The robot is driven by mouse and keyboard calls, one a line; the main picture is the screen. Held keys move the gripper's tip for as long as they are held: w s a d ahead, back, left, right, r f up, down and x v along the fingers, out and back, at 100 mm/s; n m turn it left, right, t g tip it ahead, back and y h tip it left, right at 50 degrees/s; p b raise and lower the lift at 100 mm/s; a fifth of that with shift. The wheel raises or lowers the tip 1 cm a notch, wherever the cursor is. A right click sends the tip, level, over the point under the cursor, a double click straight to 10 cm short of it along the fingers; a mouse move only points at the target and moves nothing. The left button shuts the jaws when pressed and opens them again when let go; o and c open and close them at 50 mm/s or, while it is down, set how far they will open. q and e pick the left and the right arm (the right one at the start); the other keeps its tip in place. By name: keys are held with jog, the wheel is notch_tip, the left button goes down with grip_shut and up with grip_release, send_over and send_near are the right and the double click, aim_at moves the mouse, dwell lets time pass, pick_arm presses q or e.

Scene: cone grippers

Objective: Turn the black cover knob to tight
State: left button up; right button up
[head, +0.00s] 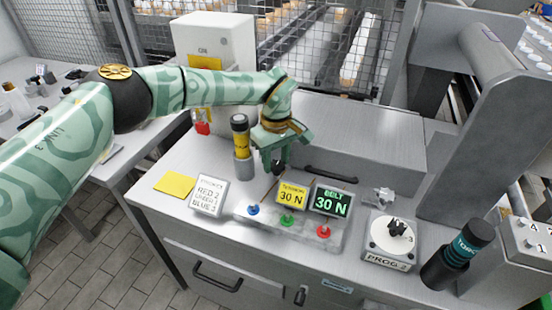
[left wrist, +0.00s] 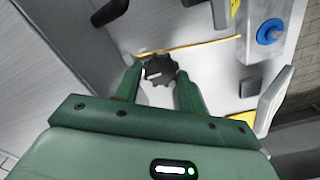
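The black cover knob (left wrist: 158,68) is a lobed black disc with a white mark, seen from above in the left wrist view. In the head view a dark part of it (head: 277,167) shows just under my left gripper (head: 276,150), which hides most of it. In the left wrist view my left gripper (left wrist: 159,78) has one green finger on each side of the knob. The fingers stand apart, with what looks like a narrow gap to the knob on each side. My right gripper is not in view.
A yellow-and-black cylinder (head: 241,140) stands in a holder close left of my gripper. In front are a tension display (head: 291,196), a belt display (head: 330,202) and coloured buttons. A dial marked PROG. 2 (head: 390,236) and a dark torque tool (head: 457,255) are at the right.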

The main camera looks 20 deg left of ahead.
aim_at(276, 164)
pick_arm(q)
jog(key=shift+o, duration=1.4)
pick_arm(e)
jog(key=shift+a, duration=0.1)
pick_arm(q)
notch_tip(276, 164, up, 16)
jog(key=p, duration=0.4)
jog(key=shift+r, duration=0.15)
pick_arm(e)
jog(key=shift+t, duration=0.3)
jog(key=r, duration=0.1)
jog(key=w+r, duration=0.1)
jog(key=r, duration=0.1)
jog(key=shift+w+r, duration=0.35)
